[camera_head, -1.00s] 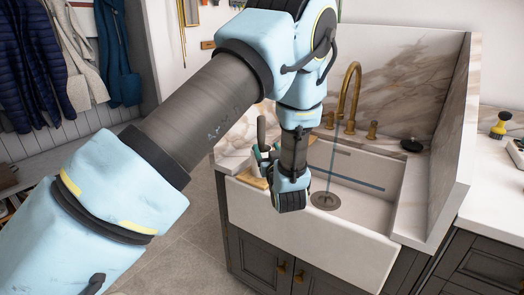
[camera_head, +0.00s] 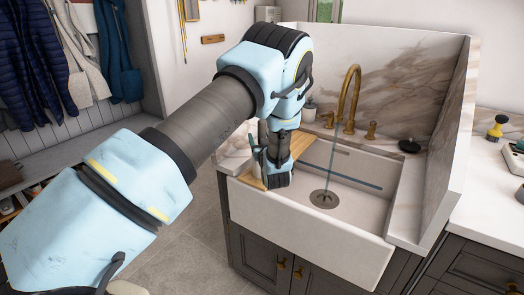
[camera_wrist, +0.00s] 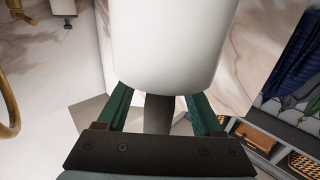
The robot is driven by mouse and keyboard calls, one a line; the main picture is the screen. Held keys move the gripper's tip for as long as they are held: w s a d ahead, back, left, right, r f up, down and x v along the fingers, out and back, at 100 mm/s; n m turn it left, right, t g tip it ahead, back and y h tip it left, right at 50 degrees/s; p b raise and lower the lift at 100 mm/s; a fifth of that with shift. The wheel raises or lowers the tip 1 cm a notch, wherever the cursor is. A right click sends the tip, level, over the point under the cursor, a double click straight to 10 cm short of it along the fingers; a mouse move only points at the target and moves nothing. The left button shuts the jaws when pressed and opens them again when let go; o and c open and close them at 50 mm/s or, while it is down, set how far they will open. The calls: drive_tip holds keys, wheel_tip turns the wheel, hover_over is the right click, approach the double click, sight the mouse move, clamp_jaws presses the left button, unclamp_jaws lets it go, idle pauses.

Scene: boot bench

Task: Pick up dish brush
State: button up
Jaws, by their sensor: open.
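My gripper (camera_head: 264,168) is over the left end of the sink, beside the wooden board. Its green fingers (camera_wrist: 158,112) are spread in the wrist view. A white rounded object (camera_wrist: 168,45) fills the upper middle there, close in front of the fingers. A dark piece shows between the fingers below it; I cannot tell whether it is part of a brush. On the right counter stands a small yellow and dark item (camera_head: 497,126) that looks like a brush, well apart from my gripper. I cannot tell for certain which thing is the dish brush.
The white sink (camera_head: 310,229) has a brass faucet (camera_head: 350,95) with water running. A wooden board (camera_head: 291,148) lies across its left end. A black round item (camera_head: 410,146) sits at the right rim. A marble splash wall (camera_head: 400,65) rises behind. Coats (camera_head: 40,70) hang at left.

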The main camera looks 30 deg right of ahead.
drive_tip(key=shift+c, duration=0.4)
clamp_jaws()
